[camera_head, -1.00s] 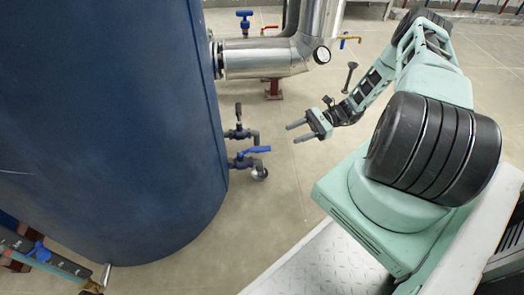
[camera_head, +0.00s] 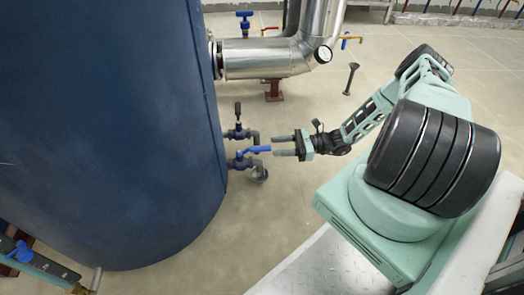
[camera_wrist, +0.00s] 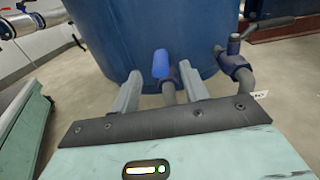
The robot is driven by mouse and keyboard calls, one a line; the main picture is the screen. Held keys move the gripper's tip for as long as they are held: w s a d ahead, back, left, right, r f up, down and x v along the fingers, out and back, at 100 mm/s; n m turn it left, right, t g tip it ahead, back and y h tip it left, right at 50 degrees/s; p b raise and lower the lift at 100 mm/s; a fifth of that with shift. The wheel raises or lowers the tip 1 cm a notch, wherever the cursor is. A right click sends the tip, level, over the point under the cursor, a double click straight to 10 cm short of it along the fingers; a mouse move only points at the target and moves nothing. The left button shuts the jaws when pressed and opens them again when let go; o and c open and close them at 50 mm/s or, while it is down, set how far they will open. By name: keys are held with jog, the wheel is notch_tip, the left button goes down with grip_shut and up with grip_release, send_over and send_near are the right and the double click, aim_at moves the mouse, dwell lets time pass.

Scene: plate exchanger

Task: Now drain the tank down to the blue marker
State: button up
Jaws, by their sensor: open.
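The large dark blue tank (camera_head: 110,120) fills the left of the head view. Low on its side are two valves with pipes. The lower valve (camera_head: 242,163) has a blue lever (camera_head: 257,150) pointing right, toward my gripper. The upper valve (camera_head: 238,132) has a dark upright handle. My gripper (camera_head: 274,146) is open and empty, its fingers pointing left just beside the blue lever's end. In the wrist view the blue lever (camera_wrist: 161,64) shows end-on between and beyond the two fingers (camera_wrist: 160,92). Contact cannot be told. No blue level marker can be made out.
Another pipe with a blue handle (camera_head: 22,252) is at lower left. Open floor lies around the gripper.

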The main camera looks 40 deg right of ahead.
aim_at(262, 147)
jog(key=b+x, duration=0.2)
jog(key=x, duration=0.4)
jog(key=shift+w+a, duration=0.1)
grip_shut()
jog(key=w+n+g+y, duration=0.1)
jog(key=g, duration=0.1)
jog(key=w+d+n+g+y+b, duration=0.1)
jog(key=n+g, duration=0.1)
jog(key=w+n+g+b, duration=0.1)
jog(key=n+g, duration=0.1)
jog(key=g, duration=0.1)
jog(key=shift+w+d+y, duration=0.1)
jog(key=shift+d+y, duration=0.05)
jog(key=shift+y, duration=0.25)
grip_release()
